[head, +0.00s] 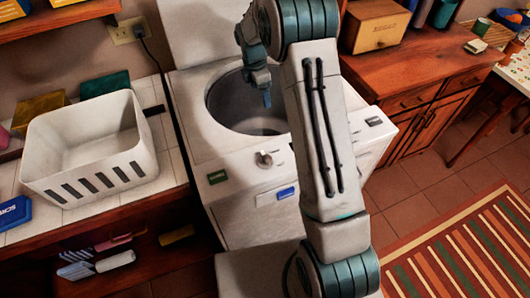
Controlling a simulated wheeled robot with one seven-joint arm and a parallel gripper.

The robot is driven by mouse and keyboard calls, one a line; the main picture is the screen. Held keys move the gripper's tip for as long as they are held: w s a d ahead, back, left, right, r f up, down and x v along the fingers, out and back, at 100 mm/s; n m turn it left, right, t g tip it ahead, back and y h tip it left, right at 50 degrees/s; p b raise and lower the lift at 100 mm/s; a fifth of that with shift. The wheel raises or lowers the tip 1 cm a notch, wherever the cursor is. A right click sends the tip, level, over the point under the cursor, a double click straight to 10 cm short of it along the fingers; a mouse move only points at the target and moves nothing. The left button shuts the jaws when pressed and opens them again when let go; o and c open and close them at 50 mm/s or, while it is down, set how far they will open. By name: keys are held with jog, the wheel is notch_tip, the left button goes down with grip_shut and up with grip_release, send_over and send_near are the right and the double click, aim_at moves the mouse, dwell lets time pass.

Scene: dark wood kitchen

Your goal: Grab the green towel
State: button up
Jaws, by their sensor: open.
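My gripper (266,98) hangs over the round opening of the white top-loading washer (232,172), fingers pointing down. It is open, and I see nothing between its fingers. A flat dark green piece (106,84) lies on the tiled counter at the left, behind the white basket; it is too small to tell whether it is the green towel. No other towel shows clearly. The bottom of the washer's drum (228,108) is dark and partly hidden by the front rim and my arm.
The white slotted basket (95,160) stands empty on the tiled counter left of the washer. The washer's lid (200,30) is raised. A wooden cabinet (425,75) with a wooden box (376,27) on it stands at the right. A striped rug (465,250) covers open floor.

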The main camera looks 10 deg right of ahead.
jog(key=f+b, duration=0.5)
jog(key=f, duration=0.3)
jog(key=f+b, duration=0.6)
jog(key=f, duration=0.3)
jog(key=d+f+b, duration=0.1)
jog(key=f+b, duration=0.5)
jog(key=f, duration=0.3)
jog(key=shift+d, duration=0.1)
jog(key=f, duration=0.2)
jog(key=f+b, duration=0.1)
jog(key=f, duration=0.2)
jog(key=shift+s+d, duration=0.1)
jog(key=shift+s, duration=0.1)
jog(key=shift+c, duration=0.3)
jog(key=c, duration=1.1)
